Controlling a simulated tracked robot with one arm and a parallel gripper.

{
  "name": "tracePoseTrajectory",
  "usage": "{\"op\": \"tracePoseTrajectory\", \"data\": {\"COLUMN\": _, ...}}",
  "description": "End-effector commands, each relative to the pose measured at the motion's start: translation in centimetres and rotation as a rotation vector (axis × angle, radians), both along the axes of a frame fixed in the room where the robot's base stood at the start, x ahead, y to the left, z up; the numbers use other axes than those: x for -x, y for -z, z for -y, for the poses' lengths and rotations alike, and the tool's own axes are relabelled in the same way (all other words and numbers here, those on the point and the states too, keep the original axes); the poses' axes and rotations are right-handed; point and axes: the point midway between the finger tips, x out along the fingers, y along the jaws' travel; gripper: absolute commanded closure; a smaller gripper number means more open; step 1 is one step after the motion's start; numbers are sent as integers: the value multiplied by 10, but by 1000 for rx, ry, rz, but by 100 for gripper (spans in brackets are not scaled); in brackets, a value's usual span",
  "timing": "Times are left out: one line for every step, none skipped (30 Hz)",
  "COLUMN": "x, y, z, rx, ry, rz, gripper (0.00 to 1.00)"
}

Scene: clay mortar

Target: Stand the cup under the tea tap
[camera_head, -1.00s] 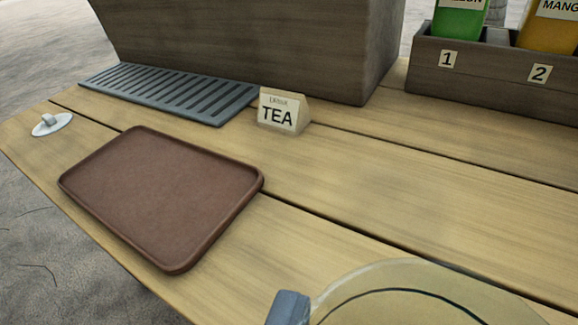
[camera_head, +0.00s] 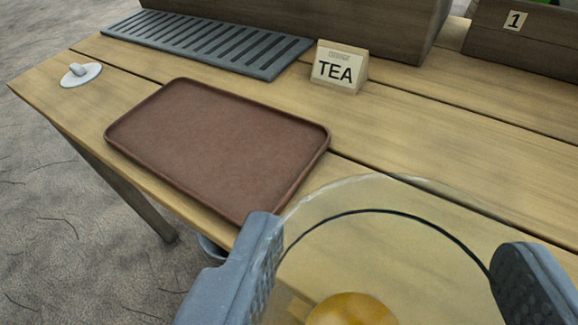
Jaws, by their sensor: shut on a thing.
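A clear cup (camera_head: 385,235) with a dark line around it fills the bottom right of the view, very close to the camera. My gripper (camera_head: 380,270) is shut on it, one grey finger on each side. A round orange-yellow thing shows through the cup at the bottom edge. The cup's lower part is out of view. A TEA sign (camera_head: 338,68) stands on the wooden table, just right of a slatted grey drip grate (camera_head: 210,42). The grate lies in front of a dark wooden box. The tea tap itself is not in view.
A brown tray (camera_head: 220,145) lies on the table (camera_head: 450,130) between the cup and the grate. A small white disc with a knob (camera_head: 81,75) lies near the left edge. A wooden crate marked 1 (camera_head: 530,40) stands at the back right.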

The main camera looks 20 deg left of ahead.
Motion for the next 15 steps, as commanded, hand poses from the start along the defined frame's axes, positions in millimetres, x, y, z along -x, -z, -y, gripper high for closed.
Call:
{"op": "tracePoseTrajectory", "data": {"x": 1, "y": 0, "z": -5, "rx": -1, "ry": -5, "rz": 3, "gripper": 77}}
{"op": "tracePoseTrajectory", "data": {"x": 2, "y": -1, "z": -6, "rx": -1, "ry": -7, "rz": 2, "gripper": 77}}
{"op": "tracePoseTrajectory", "data": {"x": 1, "y": -2, "z": -7, "rx": -1, "ry": -7, "rz": 1, "gripper": 77}}
{"op": "tracePoseTrajectory", "data": {"x": 0, "y": -3, "z": -7, "rx": -2, "ry": -7, "rz": 0, "gripper": 77}}
{"op": "tracePoseTrajectory", "data": {"x": -2, "y": -4, "z": -7, "rx": -2, "ry": -7, "rz": -2, "gripper": 77}}
{"op": "tracePoseTrajectory", "data": {"x": -4, "y": -4, "z": -7, "rx": -1, "ry": -6, "rz": -3, "gripper": 77}}
{"op": "tracePoseTrajectory", "data": {"x": -7, "y": -5, "z": -7, "rx": -1, "ry": -6, "rz": -3, "gripper": 77}}
{"op": "tracePoseTrajectory", "data": {"x": -9, "y": -5, "z": -6, "rx": -1, "ry": -5, "rz": -3, "gripper": 77}}
{"op": "tracePoseTrajectory", "data": {"x": -12, "y": -5, "z": -6, "rx": -2, "ry": -5, "rz": -2, "gripper": 77}}
{"op": "tracePoseTrajectory", "data": {"x": -14, "y": -5, "z": -6, "rx": -2, "ry": -5, "rz": -2, "gripper": 77}}
{"op": "tracePoseTrajectory", "data": {"x": -15, "y": -5, "z": -5, "rx": -1, "ry": -4, "rz": -1, "gripper": 77}}
{"op": "tracePoseTrajectory", "data": {"x": -17, "y": -4, "z": -5, "rx": -1, "ry": -4, "rz": -3, "gripper": 77}}
{"op": "tracePoseTrajectory", "data": {"x": -19, "y": -4, "z": -5, "rx": -1, "ry": -4, "rz": -3, "gripper": 77}}
{"op": "tracePoseTrajectory", "data": {"x": -21, "y": -3, "z": -5, "rx": -1, "ry": -4, "rz": -4, "gripper": 77}}
{"op": "tracePoseTrajectory", "data": {"x": -23, "y": -2, "z": -4, "rx": -2, "ry": -3, "rz": -4, "gripper": 77}}
